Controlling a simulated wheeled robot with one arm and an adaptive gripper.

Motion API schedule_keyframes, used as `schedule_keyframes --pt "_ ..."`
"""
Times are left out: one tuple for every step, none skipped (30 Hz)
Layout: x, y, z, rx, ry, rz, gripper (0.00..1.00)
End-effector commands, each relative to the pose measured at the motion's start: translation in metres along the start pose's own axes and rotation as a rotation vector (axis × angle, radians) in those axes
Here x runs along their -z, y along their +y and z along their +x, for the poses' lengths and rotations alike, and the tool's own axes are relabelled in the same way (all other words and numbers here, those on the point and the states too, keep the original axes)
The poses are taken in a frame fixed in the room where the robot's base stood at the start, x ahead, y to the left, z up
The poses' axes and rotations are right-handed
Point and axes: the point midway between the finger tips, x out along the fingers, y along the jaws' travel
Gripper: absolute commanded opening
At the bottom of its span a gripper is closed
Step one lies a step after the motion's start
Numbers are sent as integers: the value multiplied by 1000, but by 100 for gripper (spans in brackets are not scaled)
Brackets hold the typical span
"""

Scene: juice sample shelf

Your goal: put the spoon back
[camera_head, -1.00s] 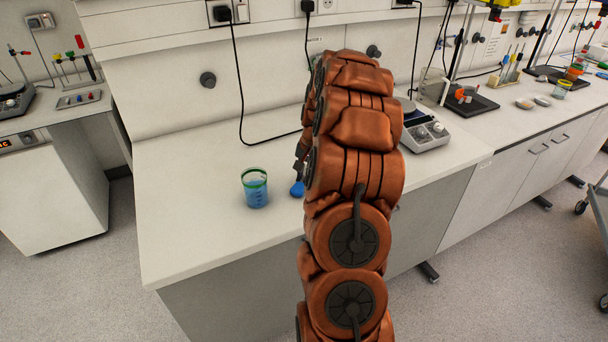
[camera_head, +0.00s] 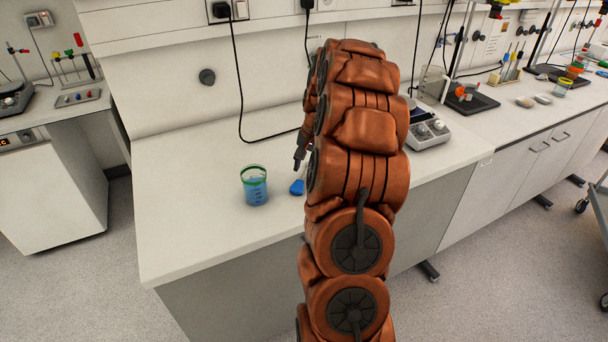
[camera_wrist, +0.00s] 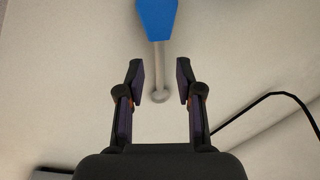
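The spoon shows in the wrist view with a broad blue end (camera_wrist: 157,18) at the top and a thin pale shaft running down to a small round tip. In the head view its blue part (camera_head: 297,187) lies on the white bench, and the rest is hidden behind my arm. My gripper (camera_wrist: 158,78) is open, its two fingers on either side of the lower shaft in the wrist picture. I cannot tell how far above the spoon they are. In the head view my gripper (camera_head: 298,163) is partly hidden by my arm and points down towards the bench.
A clear beaker (camera_head: 255,187) with a green rim and blue contents stands left of the spoon. A white balance-like device (camera_head: 428,130) stands right of my arm. A black cable (camera_wrist: 262,100) lies right of the spoon. The bench's left part is clear.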

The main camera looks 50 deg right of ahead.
Motion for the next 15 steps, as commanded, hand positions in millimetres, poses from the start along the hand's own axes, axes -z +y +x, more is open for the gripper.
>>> schedule_keyframes --pt "1 0 -6 1 3 -1 36" --pt "1 0 -13 2 5 -1 36" --pt "2 0 -21 3 8 -1 36" --pt "2 0 -27 3 7 -1 36" --pt "2 0 -33 3 7 -1 36" --pt "2 0 -40 3 8 -1 36" --pt "1 0 -46 3 7 -1 36" --pt "1 0 -50 2 5 -1 36" --pt "1 0 -57 2 6 -1 36" --pt "2 0 -61 3 8 -1 36" --pt "2 0 -66 3 9 -1 36" --pt "1 0 -70 2 6 -1 36" --pt "1 0 -73 1 4 -1 36" --pt "0 0 -76 0 3 -1 36" --pt "1 0 -79 1 3 -1 36"
